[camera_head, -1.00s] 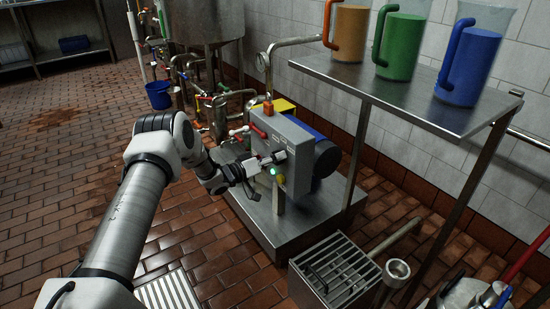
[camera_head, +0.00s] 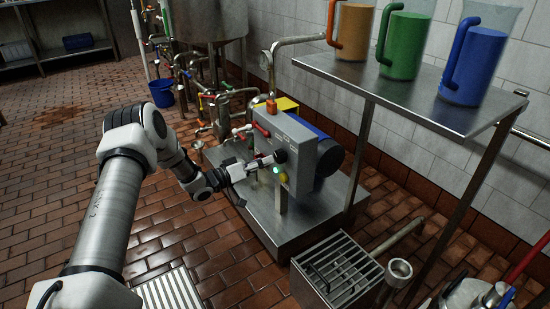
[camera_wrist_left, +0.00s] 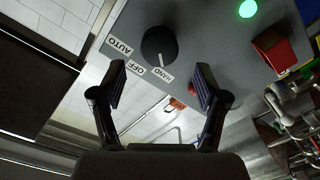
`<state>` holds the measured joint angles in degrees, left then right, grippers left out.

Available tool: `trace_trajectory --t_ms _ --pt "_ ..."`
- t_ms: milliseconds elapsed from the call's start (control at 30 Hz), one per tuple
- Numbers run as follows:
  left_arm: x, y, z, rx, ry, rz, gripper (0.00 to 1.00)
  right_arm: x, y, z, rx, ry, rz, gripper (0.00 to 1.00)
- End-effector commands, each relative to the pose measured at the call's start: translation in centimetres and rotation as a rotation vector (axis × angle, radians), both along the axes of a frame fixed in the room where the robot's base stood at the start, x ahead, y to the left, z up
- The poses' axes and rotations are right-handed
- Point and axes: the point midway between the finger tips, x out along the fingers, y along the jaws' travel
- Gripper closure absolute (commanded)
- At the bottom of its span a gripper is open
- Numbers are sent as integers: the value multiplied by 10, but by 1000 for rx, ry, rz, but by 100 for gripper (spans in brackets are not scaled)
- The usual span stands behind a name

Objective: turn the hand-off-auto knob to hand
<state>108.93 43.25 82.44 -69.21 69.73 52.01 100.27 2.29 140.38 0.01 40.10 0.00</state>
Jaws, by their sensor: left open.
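The hand-off-auto knob (camera_wrist_left: 158,43) is a black round knob on a grey panel, with AUTO, OFF and HAND labels beside it. In the left wrist view its white pointer line points at the HAND label (camera_wrist_left: 163,74). In the head view the dark knob (camera_head: 281,156) shows on the face of the grey control box (camera_head: 301,150). My left gripper (camera_wrist_left: 160,70) is open, its fingers apart and empty, with the knob ahead between and beyond the tips. In the head view the left gripper (camera_head: 262,162) stands just left of the knob. My right gripper is not seen.
A lit green lamp (camera_wrist_left: 248,8) and a red square button (camera_wrist_left: 271,49) sit on the same panel. A steel shelf (camera_head: 400,91) with coloured jugs stands to the right. A slatted metal box (camera_head: 340,271) is on the floor in front. Pipes and valves crowd behind.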

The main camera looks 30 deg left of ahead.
Motion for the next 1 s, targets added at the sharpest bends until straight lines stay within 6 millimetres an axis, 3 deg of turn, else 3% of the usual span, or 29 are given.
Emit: trace_trajectory --t_ms 100,300,900,1000 --pt "-28 13 1 -5 -1 5 26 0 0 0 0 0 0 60" --pt "-54 23 0 -2 -1 1 26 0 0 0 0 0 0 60" --pt "-58 23 -4 0 6 -2 26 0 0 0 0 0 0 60" --pt "-50 -5 -13 25 34 -61 26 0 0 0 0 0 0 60"
